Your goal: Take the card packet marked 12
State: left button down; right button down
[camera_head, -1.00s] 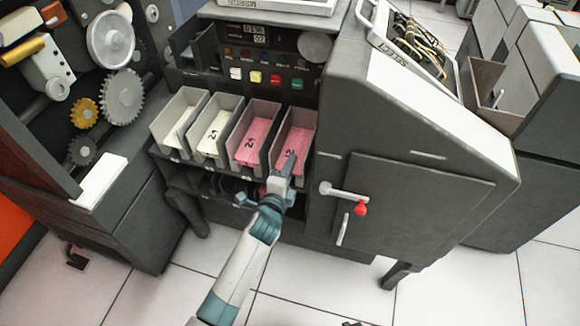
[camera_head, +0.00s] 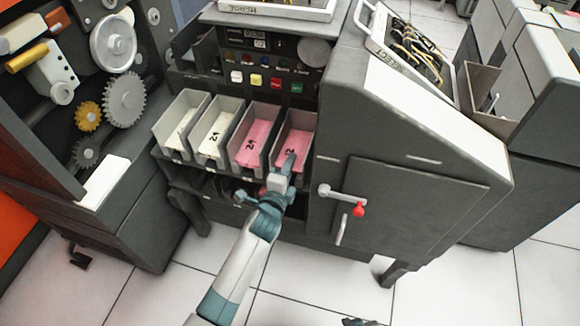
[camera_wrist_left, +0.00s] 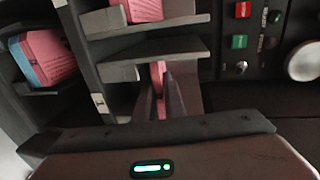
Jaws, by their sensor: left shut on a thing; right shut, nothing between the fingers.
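The pink card packet (camera_head: 297,142) lies in the rightmost of the bins in a row on the dark machine. Its marking is partly hidden by my left gripper (camera_head: 290,163); only a 2 shows clearly. My left gripper reaches into that bin from the front and is shut on this packet. In the left wrist view, pink card (camera_wrist_left: 157,75) shows between the fingers (camera_wrist_left: 163,95). My right gripper (camera_head: 358,322) barely shows at the bottom edge, shut and empty, away from the bins.
A pink packet marked 24 (camera_head: 250,146) lies in the bin to the left, and white packets (camera_head: 215,137) lie in the bins beyond. Buttons (camera_head: 256,80) sit above. A red-knobbed handle (camera_head: 345,194) sticks out at the right. A lower shelf holds pink-and-blue cards (camera_wrist_left: 45,58).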

pick_arm(q)
jog(key=shift+s+f, duration=0.15)
jog(key=shift+f, duration=0.05)
jog(key=f+p+v, duration=0.2)
jog(key=v, duration=0.9)
jog(key=f+p+v, duration=0.2)
jog(key=p+v, duration=0.1)
jog(key=v, duration=0.9)
jog(key=shift+s+a, duration=0.25)
jog(key=shift+s, duration=0.25)
jog(key=shift+f, duration=0.15)
